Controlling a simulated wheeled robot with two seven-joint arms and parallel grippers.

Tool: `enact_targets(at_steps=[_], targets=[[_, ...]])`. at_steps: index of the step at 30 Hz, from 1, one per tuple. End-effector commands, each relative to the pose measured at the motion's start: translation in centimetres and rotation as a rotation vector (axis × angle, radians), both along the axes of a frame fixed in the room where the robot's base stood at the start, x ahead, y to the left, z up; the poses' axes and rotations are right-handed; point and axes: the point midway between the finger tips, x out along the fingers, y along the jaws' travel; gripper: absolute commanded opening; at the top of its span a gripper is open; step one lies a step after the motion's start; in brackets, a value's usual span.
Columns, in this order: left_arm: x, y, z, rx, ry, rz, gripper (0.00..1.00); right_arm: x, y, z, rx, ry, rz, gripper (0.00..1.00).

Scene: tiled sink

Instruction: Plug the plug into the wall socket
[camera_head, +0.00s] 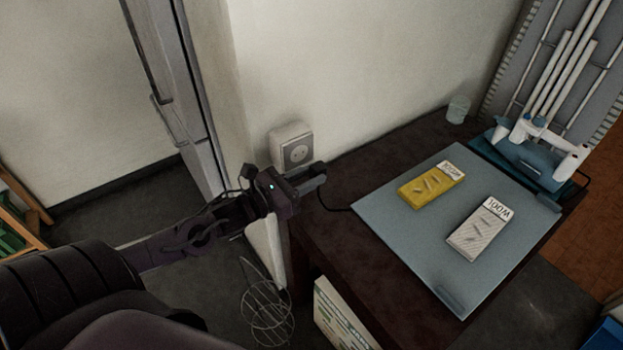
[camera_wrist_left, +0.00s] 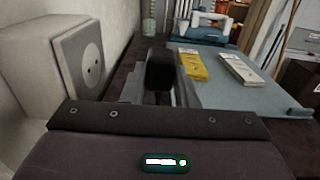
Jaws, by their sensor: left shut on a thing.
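The wall socket (camera_head: 298,152) is a pale box with a round face, mounted low on the wall just above the dark table's left end. It shows large at the left in the left wrist view (camera_wrist_left: 91,66). My left gripper (camera_head: 308,180) is in front of and slightly below the socket, apart from it. It is shut on the black plug (camera_wrist_left: 160,73), which sits between the fingers in the left wrist view. The plug's pins are hidden. A black cable (camera_head: 332,207) runs from the gripper towards the board. My right gripper is in neither view.
A blue-grey board (camera_head: 400,243) lies on the dark table (camera_head: 345,245), with a yellow pack (camera_head: 431,185) and a white pack (camera_head: 480,228) on it. A blue and white device (camera_head: 530,150) stands behind. A small glass (camera_head: 458,109) is near the wall. A wire basket (camera_head: 268,318) is below left.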

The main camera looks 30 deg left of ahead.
Motion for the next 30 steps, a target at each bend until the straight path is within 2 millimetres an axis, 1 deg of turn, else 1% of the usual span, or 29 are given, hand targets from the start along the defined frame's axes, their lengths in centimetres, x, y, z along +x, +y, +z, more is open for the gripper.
enact_targets(at_steps=[9, 15, 19, 30], targets=[[1.2, 2.8, -0.1, 0.003, -0.001, 0.001, 0.07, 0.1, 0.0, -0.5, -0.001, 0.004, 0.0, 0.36], [1.7, 3.9, 0.0, 0.001, -0.002, 0.0, 0.07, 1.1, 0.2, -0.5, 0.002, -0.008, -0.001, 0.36], [1.8, 4.3, 0.0, 0.001, 0.0, 0.0, 0.07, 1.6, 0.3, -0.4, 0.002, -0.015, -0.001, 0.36], [1.9, 4.5, 0.2, 0.002, -0.003, 0.004, 0.07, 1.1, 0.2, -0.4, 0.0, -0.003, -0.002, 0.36]])
